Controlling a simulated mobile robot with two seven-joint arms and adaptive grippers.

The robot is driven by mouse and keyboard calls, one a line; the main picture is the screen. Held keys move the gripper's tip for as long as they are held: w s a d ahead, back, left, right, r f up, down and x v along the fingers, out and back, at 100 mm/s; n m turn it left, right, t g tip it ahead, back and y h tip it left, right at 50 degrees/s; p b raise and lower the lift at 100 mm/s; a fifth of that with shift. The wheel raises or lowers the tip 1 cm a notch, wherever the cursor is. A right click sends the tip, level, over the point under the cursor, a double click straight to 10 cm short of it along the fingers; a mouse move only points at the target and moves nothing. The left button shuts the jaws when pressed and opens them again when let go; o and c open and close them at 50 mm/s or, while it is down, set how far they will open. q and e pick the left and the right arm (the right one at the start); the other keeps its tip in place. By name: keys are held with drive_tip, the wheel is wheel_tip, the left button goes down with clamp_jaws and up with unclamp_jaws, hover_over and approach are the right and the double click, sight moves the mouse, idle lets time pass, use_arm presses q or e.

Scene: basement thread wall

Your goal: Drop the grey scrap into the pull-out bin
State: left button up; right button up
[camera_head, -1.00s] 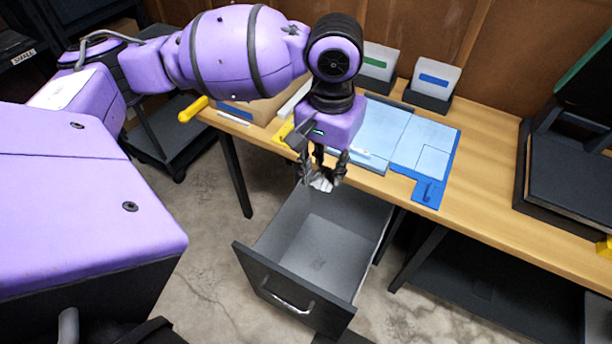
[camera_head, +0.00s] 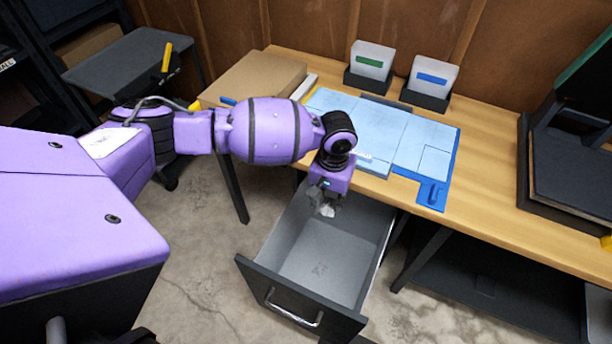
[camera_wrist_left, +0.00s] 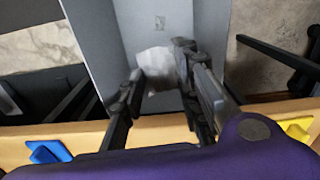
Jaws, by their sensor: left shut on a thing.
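The grey scrap (camera_head: 327,210) is a small, crumpled pale piece held at the tips of my left gripper (camera_head: 324,205). In the left wrist view the scrap (camera_wrist_left: 157,66) sits between the two dark fingers (camera_wrist_left: 155,85), which are shut on it. The pull-out bin (camera_head: 303,307) is an open grey drawer with a dark front and a metal handle, pulled out below the table edge. My left gripper is over the back part of its opening, pointing down. The bin's floor (camera_wrist_left: 160,22) looks empty where it shows. My right gripper is not in view.
The wooden table (camera_head: 490,200) holds a blue mat (camera_head: 432,195) with pale blue sheets, two card holders (camera_head: 430,85) and a cardboard box (camera_head: 255,80). A dark cart (camera_head: 120,65) stands at the left. Black equipment (camera_head: 570,170) is at the right.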

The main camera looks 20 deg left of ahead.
sight(329, 203)
use_arm(q)
wheel_tip(329, 203, down, 3)
drive_tip(key=shift+r+b, duration=0.1)
drive_tip(key=shift+b, duration=0.5)
drive_tip(key=shift+f, duration=0.35)
drive_tip(key=shift+f+b, duration=0.1)
drive_tip(key=shift+b, duration=0.2)
drive_tip(key=shift+w, duration=0.15)
drive_tip(key=o, duration=0.8)
